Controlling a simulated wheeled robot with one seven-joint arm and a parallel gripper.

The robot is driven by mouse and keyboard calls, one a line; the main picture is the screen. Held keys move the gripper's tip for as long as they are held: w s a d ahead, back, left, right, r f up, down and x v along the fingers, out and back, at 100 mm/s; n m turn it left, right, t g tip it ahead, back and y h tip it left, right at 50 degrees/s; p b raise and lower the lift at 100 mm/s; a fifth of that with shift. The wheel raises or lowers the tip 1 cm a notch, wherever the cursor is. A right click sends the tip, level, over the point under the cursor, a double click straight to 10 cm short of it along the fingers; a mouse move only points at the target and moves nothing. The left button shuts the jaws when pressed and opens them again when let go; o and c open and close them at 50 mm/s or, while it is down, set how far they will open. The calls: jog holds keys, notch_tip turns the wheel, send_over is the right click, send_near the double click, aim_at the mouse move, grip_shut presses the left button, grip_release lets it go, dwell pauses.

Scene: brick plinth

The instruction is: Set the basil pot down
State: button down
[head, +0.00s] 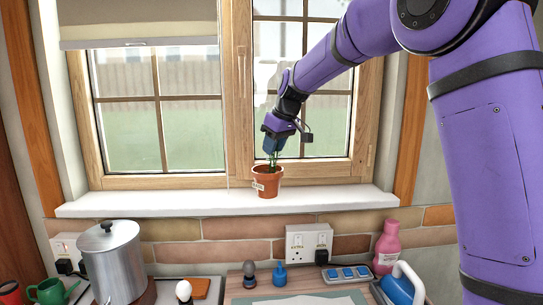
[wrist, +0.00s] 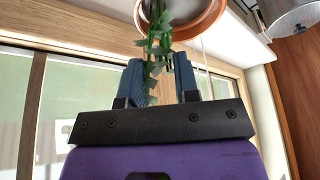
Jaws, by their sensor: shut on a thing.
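The basil pot (head: 267,184) is a small terracotta pot with a pale label and a green plant. In the head view it is upright at the white window sill (head: 130,203), and its base appears to be on or very near the sill top. I cannot tell whether it touches. My gripper (head: 273,147) points down from above and is shut on the plant's green stems, above the pot's rim. In the wrist view the blue fingers (wrist: 160,78) flank the leafy stems (wrist: 157,45), and the pot's rim (wrist: 208,22) shows at the top. The fingers' contact is partly hidden by leaves.
The window (head: 158,115) stands close behind the pot. The sill is bare to either side of it.

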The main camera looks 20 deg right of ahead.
jog(key=w+d+f, duration=0.2)
jog(key=w+f, duration=0.2)
jog(key=w, duration=0.3)
jog(key=shift+w+d, duration=0.15)
jog(key=shift+f, duration=0.2)
jog(key=c, duration=0.8)
grip_release()
jog(key=shift+c, duration=0.2)
